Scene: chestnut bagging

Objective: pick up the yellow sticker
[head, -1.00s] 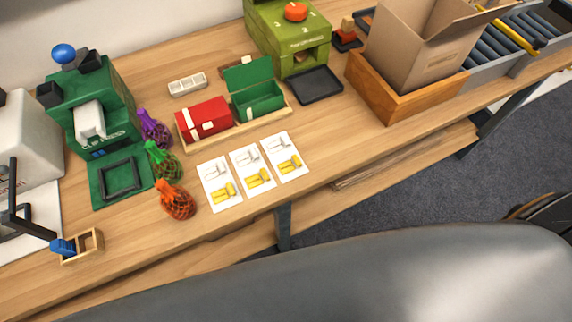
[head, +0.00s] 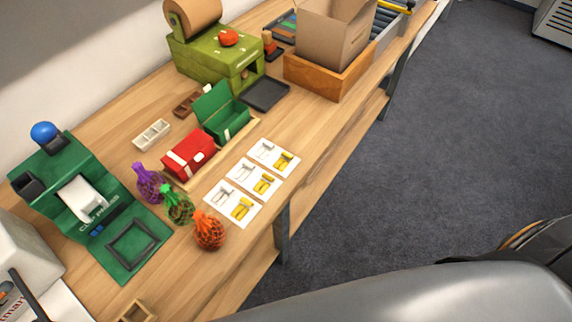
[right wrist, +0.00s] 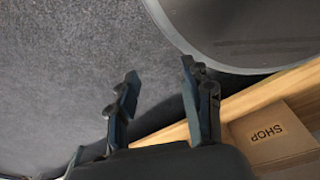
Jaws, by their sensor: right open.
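I see no separate yellow sticker that I can name for certain. Three white cards, the front (head: 219,206), middle (head: 240,171) and back (head: 258,149) ones, lie flat in a row on the table, each with yellow printed or stuck shapes (head: 243,208) on its right half. They are too small to tell which are stickers. My right gripper (right wrist: 158,78) is open and empty in the right wrist view, above the grey floor beside a wooden edge. Neither gripper shows in the head view.
Purple (head: 149,184), green (head: 178,204) and orange (head: 208,232) net bags stand left of the cards. A wooden tray holds a red box (head: 188,153) and an open green box (head: 222,117). A green press (head: 80,195), olive machine (head: 210,62) and cardboard box (head: 335,30) stand around.

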